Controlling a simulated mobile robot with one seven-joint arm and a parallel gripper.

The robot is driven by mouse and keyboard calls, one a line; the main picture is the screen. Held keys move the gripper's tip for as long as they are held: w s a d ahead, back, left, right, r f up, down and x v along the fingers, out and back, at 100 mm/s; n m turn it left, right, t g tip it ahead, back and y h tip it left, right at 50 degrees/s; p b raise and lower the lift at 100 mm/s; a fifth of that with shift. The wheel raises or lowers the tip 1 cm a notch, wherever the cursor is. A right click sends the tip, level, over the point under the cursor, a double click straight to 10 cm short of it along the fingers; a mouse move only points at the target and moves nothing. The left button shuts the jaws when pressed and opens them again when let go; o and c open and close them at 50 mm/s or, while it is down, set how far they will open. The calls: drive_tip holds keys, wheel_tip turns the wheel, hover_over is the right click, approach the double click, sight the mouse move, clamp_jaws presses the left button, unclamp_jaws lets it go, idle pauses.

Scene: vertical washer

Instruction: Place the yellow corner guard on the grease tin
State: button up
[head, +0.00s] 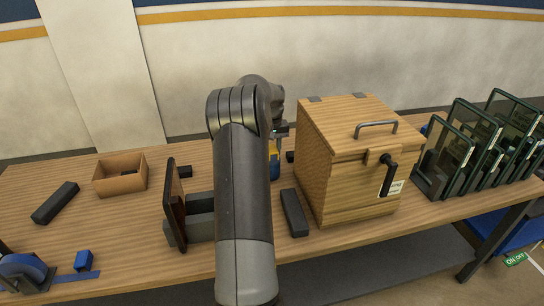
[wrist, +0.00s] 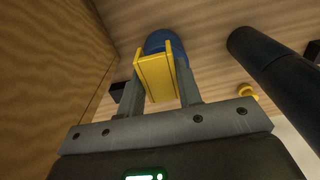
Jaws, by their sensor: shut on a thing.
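My gripper (wrist: 158,82) is shut on the yellow corner guard (wrist: 157,76), which sits between its two fingers in the wrist view. A blue rounded thing (wrist: 160,41), likely the grease tin, shows just beyond the guard's far end; I cannot tell whether they touch. In the head view my arm hides most of the gripper. A small yellow and blue patch (head: 274,152) shows there at the right edge of my arm, left of the wooden box.
The wooden box (head: 345,170) with a handled lid stands close to the right of my gripper. A dark bar (head: 294,212) lies in front. Left are a dark upright panel (head: 175,204) and an open carton (head: 120,173). Glass panels (head: 445,160) stand far right.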

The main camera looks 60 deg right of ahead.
sight(272, 150)
drive_tip(key=shift+f, duration=1.6)
drive_tip(key=o, duration=0.9)
drive_tip(key=shift+f, duration=0.1)
drive_tip(key=shift+o, duration=0.2)
wheel_tip(272, 150, up, 12)
drive_tip(key=shift+r, duration=0.2)
